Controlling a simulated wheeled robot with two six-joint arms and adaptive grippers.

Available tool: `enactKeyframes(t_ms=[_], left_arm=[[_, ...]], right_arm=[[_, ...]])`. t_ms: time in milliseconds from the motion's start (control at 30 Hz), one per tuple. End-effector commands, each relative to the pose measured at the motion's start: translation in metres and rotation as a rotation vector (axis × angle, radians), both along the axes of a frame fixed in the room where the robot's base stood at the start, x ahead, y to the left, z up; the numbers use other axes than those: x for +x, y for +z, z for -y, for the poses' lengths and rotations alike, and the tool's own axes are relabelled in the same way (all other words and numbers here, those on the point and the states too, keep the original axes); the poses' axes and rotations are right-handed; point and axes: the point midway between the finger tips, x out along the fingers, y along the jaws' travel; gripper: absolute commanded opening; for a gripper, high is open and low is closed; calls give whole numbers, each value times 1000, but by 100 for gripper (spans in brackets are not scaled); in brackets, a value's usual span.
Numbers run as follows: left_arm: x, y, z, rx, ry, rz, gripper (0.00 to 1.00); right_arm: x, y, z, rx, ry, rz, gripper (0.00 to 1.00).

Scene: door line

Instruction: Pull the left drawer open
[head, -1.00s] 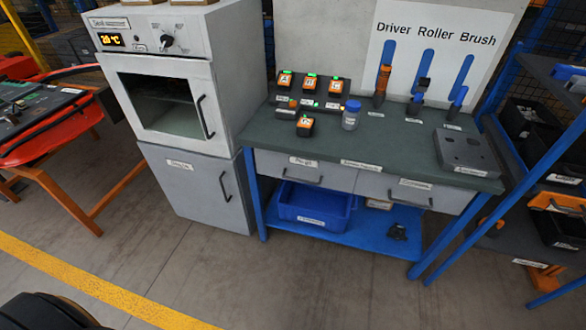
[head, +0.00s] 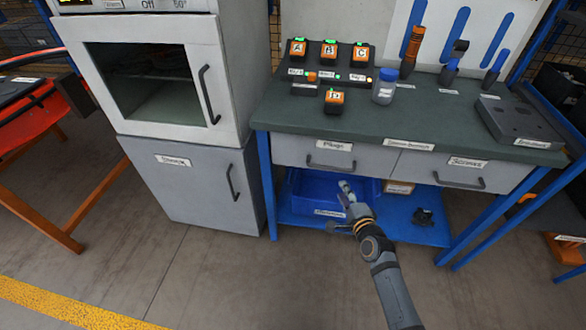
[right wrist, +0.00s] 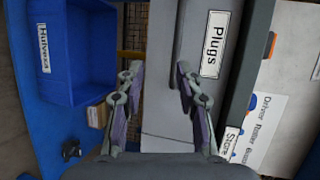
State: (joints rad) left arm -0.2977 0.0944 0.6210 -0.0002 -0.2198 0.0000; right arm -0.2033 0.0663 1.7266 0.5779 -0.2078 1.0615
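The left drawer (head: 345,157), labelled "Plugs", is grey and sits flush under the workbench top at its left end. Its dark bar handle (head: 330,167) runs across the front. My left gripper is not in view.
The "Screws" drawer (head: 460,171) is shut beside it. A blue bin (head: 305,187) and small carton (head: 399,187) stand on the blue lower shelf (head: 385,228). A grey cabinet (head: 190,180) stands left of the bench. The floor in front is clear.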

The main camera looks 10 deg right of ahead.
Motion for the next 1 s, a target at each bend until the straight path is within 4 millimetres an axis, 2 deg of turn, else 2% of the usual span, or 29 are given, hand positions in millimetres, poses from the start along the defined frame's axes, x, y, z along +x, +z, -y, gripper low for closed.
enactKeyframes(t_ms=[100, 167, 267, 367, 700, 800, 1000], left_arm=[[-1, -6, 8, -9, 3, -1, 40], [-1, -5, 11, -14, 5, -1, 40], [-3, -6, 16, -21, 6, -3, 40], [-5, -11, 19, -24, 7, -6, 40], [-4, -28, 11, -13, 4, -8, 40], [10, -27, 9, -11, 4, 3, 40], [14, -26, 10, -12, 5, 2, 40]], right_arm=[[4, 19, -2, 62, -6, 39, 36], [5, 22, -3, 68, -7, 43, 36], [9, 21, -3, 67, -7, 43, 36], [23, 18, -4, 66, -8, 44, 36], [90, 3, -13, 64, -7, 42, 36], [100, 1, -14, 63, -7, 41, 36], [107, 1, -15, 62, -7, 39, 36]])
